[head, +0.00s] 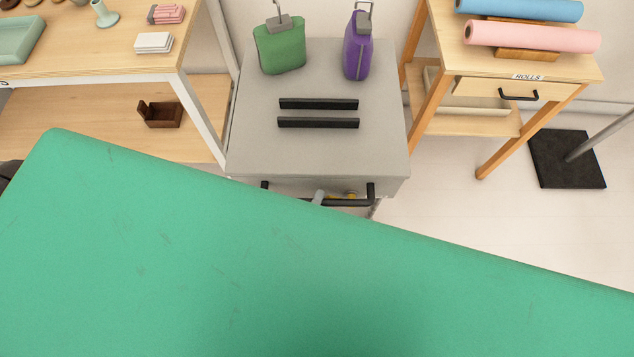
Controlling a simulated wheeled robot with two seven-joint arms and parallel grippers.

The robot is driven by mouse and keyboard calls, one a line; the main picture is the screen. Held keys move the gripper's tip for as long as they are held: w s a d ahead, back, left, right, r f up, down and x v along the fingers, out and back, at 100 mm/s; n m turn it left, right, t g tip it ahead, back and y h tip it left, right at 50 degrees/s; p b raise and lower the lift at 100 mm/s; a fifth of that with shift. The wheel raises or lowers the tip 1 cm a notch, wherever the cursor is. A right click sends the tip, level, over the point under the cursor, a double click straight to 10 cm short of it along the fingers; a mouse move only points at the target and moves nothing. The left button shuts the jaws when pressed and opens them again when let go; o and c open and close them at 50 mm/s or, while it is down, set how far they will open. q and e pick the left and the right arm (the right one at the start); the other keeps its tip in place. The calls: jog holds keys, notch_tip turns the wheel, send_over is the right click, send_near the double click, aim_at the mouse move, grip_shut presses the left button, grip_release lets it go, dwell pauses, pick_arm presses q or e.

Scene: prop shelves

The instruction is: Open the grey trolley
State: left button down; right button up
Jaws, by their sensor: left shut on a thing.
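The grey trolley (255,130) stands in the middle of the head view, with two black strips on its flat top. Its black bar handle (371,194) is on the front, just below the top's near edge. A small pale grey tip of my left gripper (318,197) shows at the middle of the handle and is shut on it. A small yellow thing shows behind the bar. The rest of the gripper and most of the trolley's front are hidden by a large green surface (200,250) close to the camera. My right gripper is not in view.
A green bottle (280,46) and a purple bottle (357,48) stand on the trolley's far part. A wooden shelf table (90,60) is close on the left. A wooden stand labelled ROLLS (560,75) is on the right. Clear floor (450,205) lies right of the trolley.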

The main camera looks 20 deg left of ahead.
pick_arm(q)
jog(key=shift+s+d+f, duration=0.1)
jog(key=shift+s+d, duration=0.05)
jog(key=shift+s, duration=0.4)
jog(key=shift+s+d, duration=0.15)
jog(key=shift+s, duration=0.4)
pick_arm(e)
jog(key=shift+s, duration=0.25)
pick_arm(q)
jog(key=c, duration=1.6)
grip_release()
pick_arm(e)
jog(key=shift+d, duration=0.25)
pick_arm(q)
jog(key=b+v, duration=0.3)
jog(key=v, duration=1)
jog(key=shift+s, duration=0.35)
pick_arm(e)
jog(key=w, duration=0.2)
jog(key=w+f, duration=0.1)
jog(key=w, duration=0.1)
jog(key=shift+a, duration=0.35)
pick_arm(q)
jog(key=shift+f, duration=0.1)
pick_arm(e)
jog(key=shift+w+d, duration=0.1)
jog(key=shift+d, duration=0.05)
